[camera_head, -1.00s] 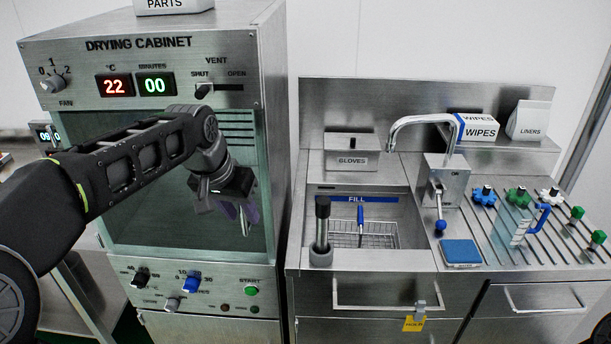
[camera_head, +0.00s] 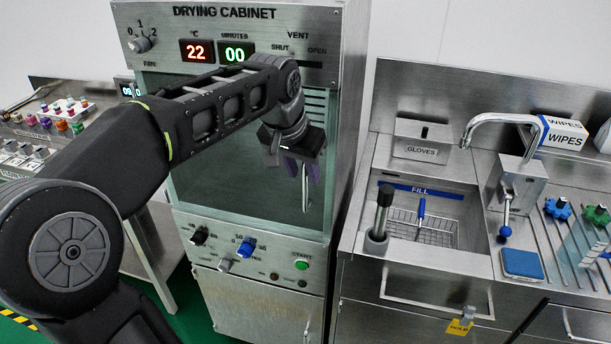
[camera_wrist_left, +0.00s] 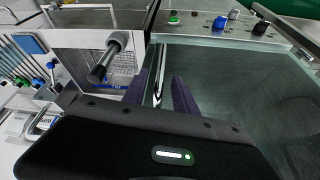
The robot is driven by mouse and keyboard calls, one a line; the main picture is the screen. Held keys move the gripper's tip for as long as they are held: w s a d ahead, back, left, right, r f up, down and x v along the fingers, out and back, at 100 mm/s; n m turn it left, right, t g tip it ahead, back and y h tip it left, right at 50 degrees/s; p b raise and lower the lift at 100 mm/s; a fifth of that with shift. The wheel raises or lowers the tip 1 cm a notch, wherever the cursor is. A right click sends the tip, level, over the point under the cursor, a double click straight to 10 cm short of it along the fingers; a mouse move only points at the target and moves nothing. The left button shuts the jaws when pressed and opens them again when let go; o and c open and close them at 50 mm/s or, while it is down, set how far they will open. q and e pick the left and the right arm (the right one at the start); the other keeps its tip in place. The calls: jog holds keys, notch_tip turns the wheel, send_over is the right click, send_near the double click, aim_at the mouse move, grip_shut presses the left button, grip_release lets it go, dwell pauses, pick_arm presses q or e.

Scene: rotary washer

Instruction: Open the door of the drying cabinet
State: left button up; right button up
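The drying cabinet (camera_head: 342,110) stands in the middle of the head view. Its glass door (camera_head: 225,195) looks closed against the front. A vertical metal handle (camera_head: 304,196) is at the door's right edge; it also shows in the left wrist view (camera_wrist_left: 160,62). My left gripper (camera_head: 301,172) is at the handle, with its dark purple fingers apart. In the left wrist view the gripper (camera_wrist_left: 164,85) has one finger on each side of the handle bar, with gaps visible. Contact with the bar cannot be made out. My right gripper is out of view.
Below the door are knobs and a green start button (camera_head: 301,264). To the right stands a sink unit (camera_head: 455,262) with a faucet (camera_head: 492,120) and an upright dark-handled tool (camera_head: 381,215). A bench (camera_head: 45,160) with small coloured items is at the left.

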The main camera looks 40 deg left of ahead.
pick_arm(q)
jog(key=shift+x, duration=1.45)
jog(key=shift+c, duration=0.4)
grip_shut()
